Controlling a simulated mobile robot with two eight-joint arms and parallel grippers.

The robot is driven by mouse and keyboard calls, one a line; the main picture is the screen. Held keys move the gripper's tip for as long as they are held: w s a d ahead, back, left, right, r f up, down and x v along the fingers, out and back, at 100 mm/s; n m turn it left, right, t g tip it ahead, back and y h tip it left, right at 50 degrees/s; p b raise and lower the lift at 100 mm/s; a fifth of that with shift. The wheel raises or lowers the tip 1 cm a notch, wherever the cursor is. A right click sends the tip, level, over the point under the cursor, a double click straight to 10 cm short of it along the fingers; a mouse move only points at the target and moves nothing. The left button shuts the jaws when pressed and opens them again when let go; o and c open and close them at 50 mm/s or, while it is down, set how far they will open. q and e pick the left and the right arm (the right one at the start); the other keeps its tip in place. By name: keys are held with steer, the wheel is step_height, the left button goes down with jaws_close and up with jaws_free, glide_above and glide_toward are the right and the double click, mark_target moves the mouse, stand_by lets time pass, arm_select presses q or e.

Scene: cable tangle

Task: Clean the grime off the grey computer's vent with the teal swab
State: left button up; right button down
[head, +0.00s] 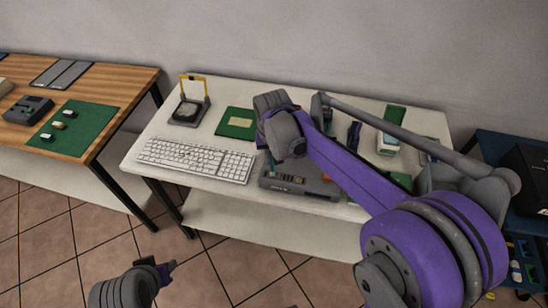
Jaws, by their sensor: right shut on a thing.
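The grey computer (298,181) lies on the white table, near its front edge, partly covered by my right arm. Its vent and any grime on it cannot be made out. My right gripper (264,136) is above the computer's left back end, and my wrist hides most of it. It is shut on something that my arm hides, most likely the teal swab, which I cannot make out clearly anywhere. My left gripper (163,272) is low in front of the tables, over the floor and away from the computer; its jaw state is unclear.
A white keyboard (196,160) lies left of the computer. Behind are a green board (237,123) and a dark stand with a yellow frame (189,110). A wooden table (120,82) with a green mat (74,128) stands left. A dark blue table (492,146) stands right.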

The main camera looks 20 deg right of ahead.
steer(key=shift+w+a, duration=0.35)
steer(key=shift+a, duration=0.2)
steer(key=shift+a, duration=0.1)
steer(key=shift+w+a, duration=0.25)
steer(key=shift+a, duration=0.15)
steer(key=shift+w+a, duration=0.1)
stand_by(0.5)
steer(key=shift+s+d, duration=0.5)
steer(key=shift+d, duration=0.25)
steer(key=shift+d, duration=0.1)
steer(key=shift+s+d, duration=0.3)
steer(key=shift+d, duration=0.2)
steer(key=shift+d, duration=0.1)
